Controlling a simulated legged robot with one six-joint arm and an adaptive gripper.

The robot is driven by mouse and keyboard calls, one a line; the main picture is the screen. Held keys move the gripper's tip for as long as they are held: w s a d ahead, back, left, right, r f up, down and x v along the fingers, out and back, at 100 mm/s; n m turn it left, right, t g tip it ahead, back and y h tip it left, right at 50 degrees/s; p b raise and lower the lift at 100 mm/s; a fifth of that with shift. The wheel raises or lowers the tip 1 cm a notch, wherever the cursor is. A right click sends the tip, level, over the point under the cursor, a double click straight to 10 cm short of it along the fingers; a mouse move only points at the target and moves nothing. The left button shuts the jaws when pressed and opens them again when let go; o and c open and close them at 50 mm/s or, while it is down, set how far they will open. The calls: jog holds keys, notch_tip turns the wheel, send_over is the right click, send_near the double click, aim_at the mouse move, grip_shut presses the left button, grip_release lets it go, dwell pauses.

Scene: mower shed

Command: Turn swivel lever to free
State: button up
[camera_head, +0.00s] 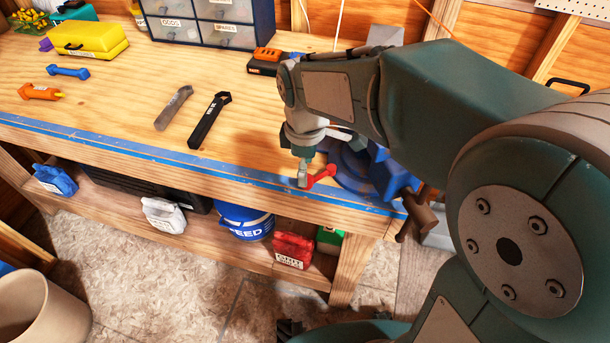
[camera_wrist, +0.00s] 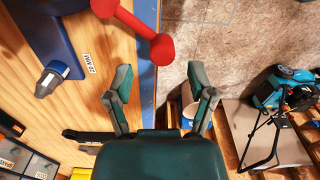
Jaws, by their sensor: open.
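The swivel lever is a red bar with a round knob. In the head view the lever (camera_head: 322,177) sticks out over the bench's front edge from the blue vise (camera_head: 352,172). In the wrist view the red lever (camera_wrist: 140,28) enters from the top and its knob lies just beyond my fingertips, roughly midway between them. My gripper (camera_wrist: 160,75) is open, with its fingers apart and nothing between the pads. In the head view my gripper (camera_head: 304,178) is beside the lever, and my arm hides part of the vise. I cannot tell whether a finger touches the lever.
The wooden bench (camera_head: 120,100) has a blue front edge. A black tool (camera_head: 210,120) and a grey tool (camera_head: 174,108) lie left of my gripper. An orange-black box (camera_head: 265,62) and a drawer cabinet (camera_head: 210,25) stand behind. A blue mower (camera_wrist: 285,90) is on the floor.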

notch_tip(320, 180, up, 8)
jog(key=shift+d, duration=0.25)
jog(key=shift+r, duration=0.1)
jog(key=shift+w, duration=0.1)
jog(key=c, duration=0.4)
jog(key=shift+w+a, duration=0.3)
jog(key=c, duration=0.5)
jog(key=w+a+m, duration=0.2)
jog(key=w+a+m+g+h, duration=0.1)
jog(key=w+a+m, duration=0.1)
jog(key=w+a+m+g+h, duration=0.1)
jog(key=w+a+m, duration=0.1)
jog(key=shift+a+f+m, duration=0.1)
jog(key=shift+f+m, duration=0.15)
jog(key=shift+m, duration=0.15)
grip_shut()
jog(key=x, duration=0.9)
jog(key=shift+f, duration=0.15)
jog(key=shift+s+d+f, duration=0.15)
jog(key=shift+s+d, duration=0.4)
jog(key=shift+s, duration=0.05)
jog(key=shift+s+d+f, duration=0.2)
jog(key=shift+s+d, duration=0.35)
jog(key=shift+s, duration=0.05)
jog(key=shift+s+d, duration=0.35)
